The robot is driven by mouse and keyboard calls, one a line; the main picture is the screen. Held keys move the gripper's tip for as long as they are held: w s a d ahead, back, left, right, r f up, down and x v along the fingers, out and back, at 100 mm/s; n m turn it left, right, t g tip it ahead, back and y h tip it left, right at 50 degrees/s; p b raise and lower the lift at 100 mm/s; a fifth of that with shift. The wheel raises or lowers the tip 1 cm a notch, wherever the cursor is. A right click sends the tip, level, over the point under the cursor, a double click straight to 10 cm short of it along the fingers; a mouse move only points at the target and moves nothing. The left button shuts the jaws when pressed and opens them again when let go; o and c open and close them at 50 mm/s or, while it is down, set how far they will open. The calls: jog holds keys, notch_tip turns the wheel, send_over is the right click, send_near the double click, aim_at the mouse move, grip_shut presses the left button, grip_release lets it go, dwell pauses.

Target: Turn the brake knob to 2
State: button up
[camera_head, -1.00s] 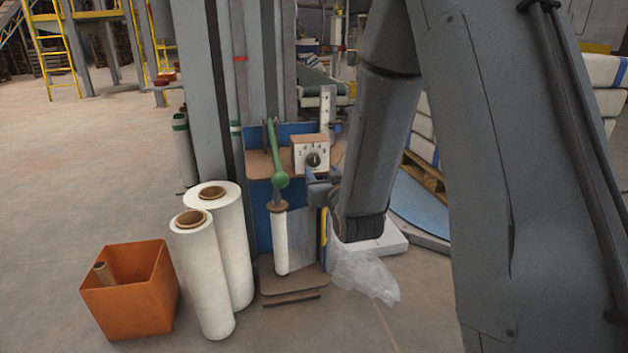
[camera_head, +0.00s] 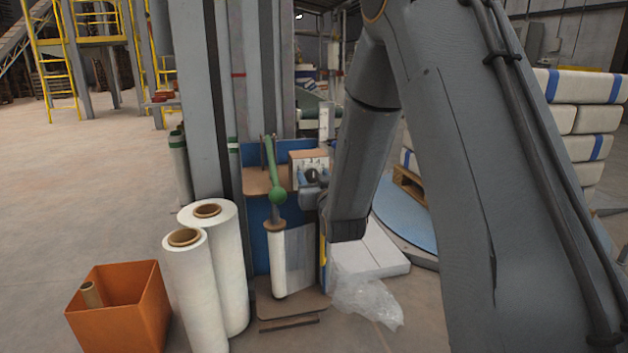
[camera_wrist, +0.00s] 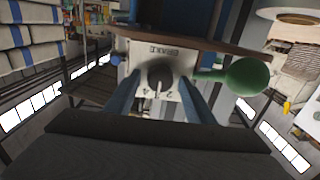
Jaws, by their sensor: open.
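The brake knob (camera_wrist: 160,75) is a dark round knob on a pale dial plate (camera_wrist: 140,54), which appears upside down in the wrist view. A light pointer line on the knob runs downward in that picture, among printed numbers including 2 and 4; I cannot tell its exact setting. My gripper (camera_wrist: 160,88) is open, its two blue fingers on either side of the knob. I cannot tell whether they touch it. In the head view the dial box (camera_head: 300,157) stands on the brown shelf, and my gripper (camera_head: 312,186) is in front, partly covering the knob (camera_head: 311,174).
A green lever with a ball end (camera_head: 278,195) stands just left of the dial box; the ball (camera_wrist: 248,76) is close by in the wrist view. White film rolls (camera_head: 195,290) and an orange bin (camera_head: 120,310) stand at left. Clear plastic (camera_head: 365,300) lies below my arm.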

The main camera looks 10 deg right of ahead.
jog(key=c, duration=1)
jog(key=shift+n, duration=0.4)
jog(key=shift+a+n+p, duration=0.1)
jog(key=shift+n+p, duration=1.2)
jog(key=shift+n, duration=1.1)
jog(key=o, duration=1)
